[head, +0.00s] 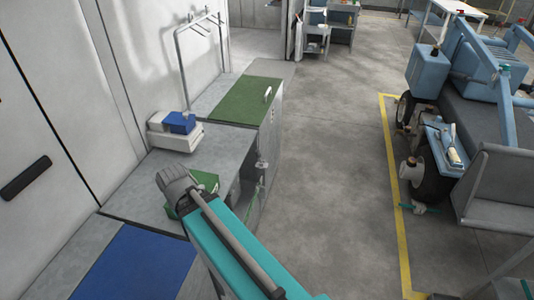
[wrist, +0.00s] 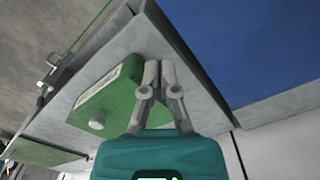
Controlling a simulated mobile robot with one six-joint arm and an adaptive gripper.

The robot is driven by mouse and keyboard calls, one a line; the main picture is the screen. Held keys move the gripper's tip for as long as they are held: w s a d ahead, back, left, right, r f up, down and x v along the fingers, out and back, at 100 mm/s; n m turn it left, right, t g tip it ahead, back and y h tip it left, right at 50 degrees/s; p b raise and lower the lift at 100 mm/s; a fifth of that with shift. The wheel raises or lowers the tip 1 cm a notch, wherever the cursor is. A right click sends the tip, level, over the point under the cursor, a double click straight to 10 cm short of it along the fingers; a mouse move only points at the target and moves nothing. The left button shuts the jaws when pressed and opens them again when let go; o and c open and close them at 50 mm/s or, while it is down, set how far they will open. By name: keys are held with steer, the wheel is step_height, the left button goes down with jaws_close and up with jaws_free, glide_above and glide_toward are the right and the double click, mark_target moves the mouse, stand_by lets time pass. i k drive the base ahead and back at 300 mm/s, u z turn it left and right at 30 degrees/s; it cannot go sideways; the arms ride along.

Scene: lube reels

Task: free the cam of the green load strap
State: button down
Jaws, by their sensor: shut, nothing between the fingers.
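A thin green line that looks like the green load strap (wrist: 92,27) runs along the bench edge at the upper left of the wrist view. A small dark metal fitting (wrist: 47,72) sits by its lower end; I cannot tell whether it is the cam. In the head view, small metal fittings (head: 262,165) show on the bench's front edge, too small to make out. My gripper (wrist: 160,64) is shut and empty, its fingertips over the grey bench top beside a green box, apart from the strap. My arm hides the gripper in the head view.
The green box (wrist: 112,92) with a round knob lies on the bench; it also shows behind my arm in the head view (head: 205,179). A blue mat (head: 135,264) and green mat (head: 247,99) cover other bench parts. Blue-white boxes (head: 176,130) stand by the wall. Floor (head: 335,150) is clear.

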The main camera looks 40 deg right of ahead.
mark_target(258, 155)
steer(key=z, duration=0.05)
steer(key=k, duration=1.15)
steer(key=z, duration=1.15)
steer(key=i, duration=1.7)
steer(key=u, duration=0.05)
